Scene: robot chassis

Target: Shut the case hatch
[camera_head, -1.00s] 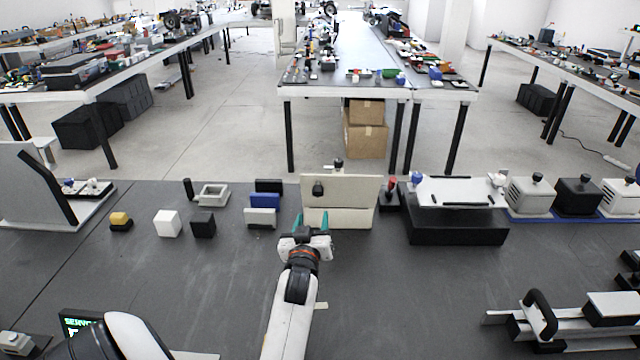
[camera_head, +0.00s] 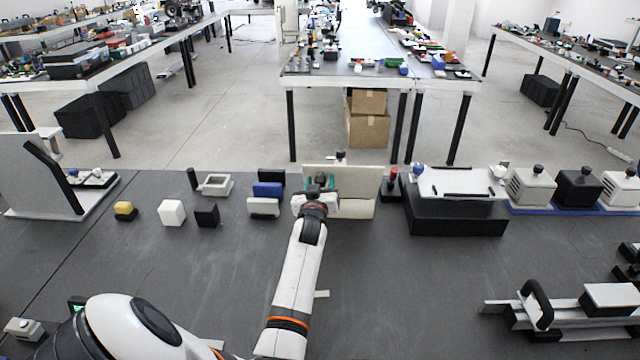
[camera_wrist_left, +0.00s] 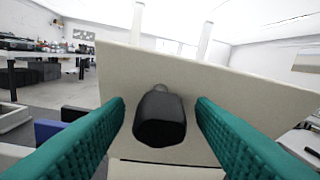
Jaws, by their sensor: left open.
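The beige case (camera_head: 358,207) stands at the back middle of the dark table. Its hatch (camera_head: 345,178) is a beige panel that stands raised, with a black knob on its face. My left gripper (camera_head: 320,184) is in front of the hatch and hides part of it and the knob. In the left wrist view the black knob (camera_wrist_left: 160,118) sits between the two teal fingers, with a gap on both sides, and the hatch panel (camera_wrist_left: 220,92) fills the space behind. The left gripper is open. My right gripper is not in view.
Blue and white blocks (camera_head: 266,190) stand just left of the case. A red-topped black post (camera_head: 391,184) and a black box with a white top (camera_head: 455,215) stand to its right. White and black cubes (camera_head: 172,212) are further left. The table's front middle is mostly clear.

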